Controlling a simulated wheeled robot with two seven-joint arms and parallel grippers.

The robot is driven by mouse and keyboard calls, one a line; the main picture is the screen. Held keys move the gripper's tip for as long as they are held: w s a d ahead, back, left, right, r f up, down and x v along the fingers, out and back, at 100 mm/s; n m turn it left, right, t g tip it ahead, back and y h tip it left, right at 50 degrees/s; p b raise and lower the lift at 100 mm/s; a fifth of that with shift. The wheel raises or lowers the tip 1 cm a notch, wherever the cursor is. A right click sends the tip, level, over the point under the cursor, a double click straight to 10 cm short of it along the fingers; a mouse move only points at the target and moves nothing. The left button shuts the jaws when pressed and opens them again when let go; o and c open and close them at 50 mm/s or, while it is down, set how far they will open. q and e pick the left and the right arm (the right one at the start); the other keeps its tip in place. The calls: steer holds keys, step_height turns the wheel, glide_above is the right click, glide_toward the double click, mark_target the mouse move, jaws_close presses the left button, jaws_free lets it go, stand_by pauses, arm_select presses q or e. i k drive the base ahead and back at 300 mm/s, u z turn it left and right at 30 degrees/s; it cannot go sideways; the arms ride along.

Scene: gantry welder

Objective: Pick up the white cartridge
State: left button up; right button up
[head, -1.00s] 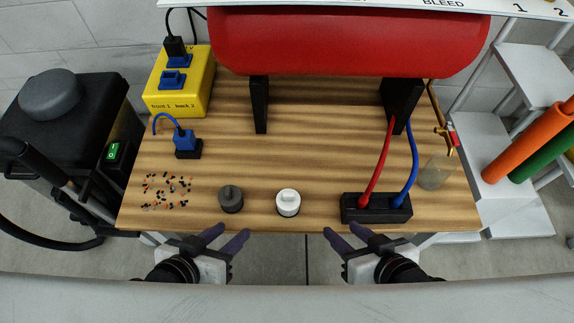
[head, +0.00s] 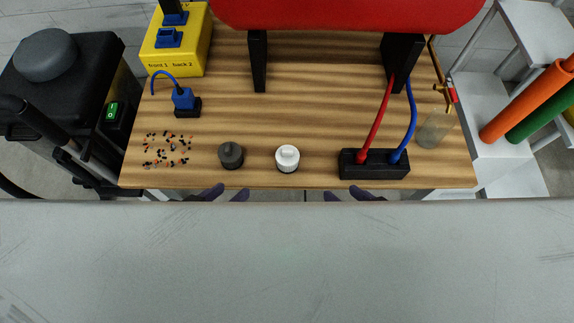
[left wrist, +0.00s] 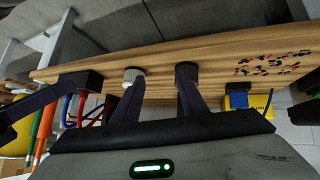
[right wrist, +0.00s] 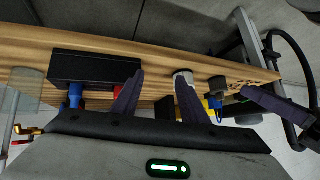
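The white cartridge (head: 288,158) stands upright near the front edge of the wooden table, right of a dark grey cartridge (head: 231,155). It also shows in the left wrist view (left wrist: 133,75) and, partly behind a finger, in the right wrist view (right wrist: 183,76). My left gripper (head: 218,194) is at the front edge below the grey cartridge, its fingers apart and empty. My right gripper (head: 348,195) is at the front edge, right of the white cartridge, also open and empty. In the head view, only their fingertips show above my grey body. Neither gripper touches a cartridge.
A black socket block (head: 375,164) with red and blue cables stands right of the white cartridge. Scattered small pellets (head: 167,149) lie at the left. A red tank (head: 345,12) on black legs stands behind. The table's middle is clear.

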mark_target(287, 156)
steer(key=z, duration=0.25)
steer(key=k, duration=1.35)
steer(key=u, duration=0.65)
steer(key=i, duration=1.4)
steer(key=z, duration=0.45)
